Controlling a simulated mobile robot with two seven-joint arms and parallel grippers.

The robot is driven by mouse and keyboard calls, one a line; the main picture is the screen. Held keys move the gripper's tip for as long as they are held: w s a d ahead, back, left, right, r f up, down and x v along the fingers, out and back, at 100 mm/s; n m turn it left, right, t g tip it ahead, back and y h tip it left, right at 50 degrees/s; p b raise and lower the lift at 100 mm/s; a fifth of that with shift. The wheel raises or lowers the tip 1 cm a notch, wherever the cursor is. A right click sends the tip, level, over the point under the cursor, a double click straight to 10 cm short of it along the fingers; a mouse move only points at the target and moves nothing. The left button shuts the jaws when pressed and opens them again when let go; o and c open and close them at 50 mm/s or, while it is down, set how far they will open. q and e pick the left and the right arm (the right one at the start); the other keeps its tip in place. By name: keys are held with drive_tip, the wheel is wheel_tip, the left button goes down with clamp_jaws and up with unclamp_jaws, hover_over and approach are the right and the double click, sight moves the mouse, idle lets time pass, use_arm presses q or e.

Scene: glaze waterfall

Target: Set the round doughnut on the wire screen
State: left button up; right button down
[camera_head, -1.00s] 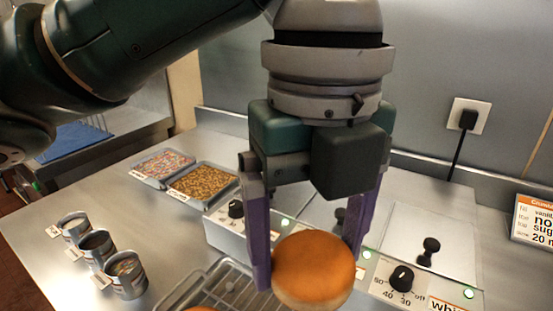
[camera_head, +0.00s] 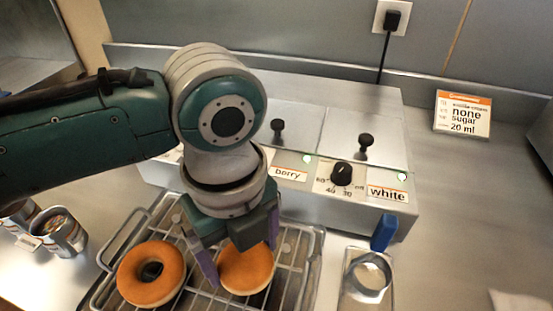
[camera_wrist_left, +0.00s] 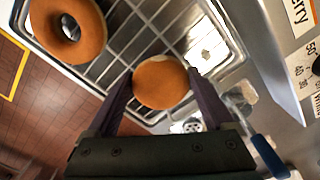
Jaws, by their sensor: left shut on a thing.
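My left gripper (camera_head: 238,266) is shut on the round doughnut (camera_head: 247,268), a golden-brown one with no hole, its purple fingers on either side of it. The round doughnut also shows between the fingers in the left wrist view (camera_wrist_left: 161,84). It is over the wire screen (camera_head: 292,281), at or just above the bars; I cannot tell whether it touches them. A ring doughnut (camera_head: 137,287) lies on the screen to its left, apart from it. My right gripper is not in view.
Behind the screen stands a steel warmer with a dial (camera_head: 341,173) and lids. A metal ring tool with a blue handle (camera_head: 383,233) is at the right. Small cups (camera_head: 62,236) stand at the left. A label card (camera_head: 462,115) is at the back right.

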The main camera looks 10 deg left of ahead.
use_arm(q)
drive_tip(key=shift+f, duration=1.1)
drive_tip(key=shift+f, duration=0.15)
drive_tip(key=o, duration=1.1)
